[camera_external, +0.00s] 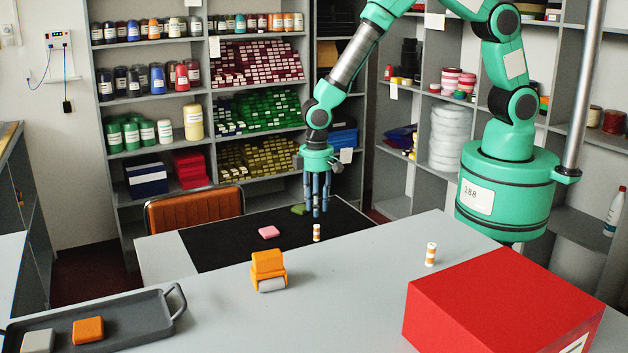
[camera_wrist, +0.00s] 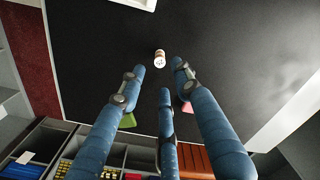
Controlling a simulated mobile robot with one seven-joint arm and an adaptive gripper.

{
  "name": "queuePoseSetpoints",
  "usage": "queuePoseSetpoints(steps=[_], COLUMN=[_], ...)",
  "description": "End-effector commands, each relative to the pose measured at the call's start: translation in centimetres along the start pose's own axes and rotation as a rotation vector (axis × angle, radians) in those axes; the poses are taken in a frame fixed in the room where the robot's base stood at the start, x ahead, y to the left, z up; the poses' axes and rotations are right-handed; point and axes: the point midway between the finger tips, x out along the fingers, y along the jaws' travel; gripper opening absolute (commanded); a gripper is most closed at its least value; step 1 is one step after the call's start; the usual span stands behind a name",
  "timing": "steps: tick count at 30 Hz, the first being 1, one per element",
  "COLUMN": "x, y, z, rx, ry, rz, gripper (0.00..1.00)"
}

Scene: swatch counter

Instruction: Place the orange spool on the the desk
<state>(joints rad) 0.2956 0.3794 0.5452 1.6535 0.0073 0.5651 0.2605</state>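An orange and white spool (camera_external: 317,232) appears upright at the black-topped desk (camera_external: 235,244), just behind the grey counter's edge in the external view. In the wrist view the spool (camera_wrist: 159,60) shows against the black top, beyond my fingertips. My gripper (camera_external: 318,212) points down above the spool, with a gap between them. Its blue fingers are spread apart with nothing between them in the wrist view (camera_wrist: 161,80). A second orange and white spool (camera_external: 431,254) stands on the grey counter (camera_external: 345,300), left of the red box.
A red box (camera_external: 500,305) fills the counter's right. An orange object with a grey roller (camera_external: 268,271) stands mid-counter. A dark tray (camera_external: 140,315) holds orange and grey blocks. Pink (camera_external: 269,232) and green (camera_external: 298,209) pieces lie on the desk. An orange chair (camera_external: 195,210) stands behind.

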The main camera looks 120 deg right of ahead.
Motion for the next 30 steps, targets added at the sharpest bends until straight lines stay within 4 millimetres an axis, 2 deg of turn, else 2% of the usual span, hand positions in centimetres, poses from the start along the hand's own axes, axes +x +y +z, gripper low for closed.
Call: queuePoseSetpoints(steps=[3, 10, 30], x=[-1.8, -3.5, -3.7], y=[0.0, 0.0, 0.0], z=[0.0, 0.0, 0.0], rx=[0.000, 0.000, 0.000], ry=[0.001, -0.001, -0.001], rz=[0.000, 0.000, 0.000], gripper=[0.33, 0.33, 0.33])
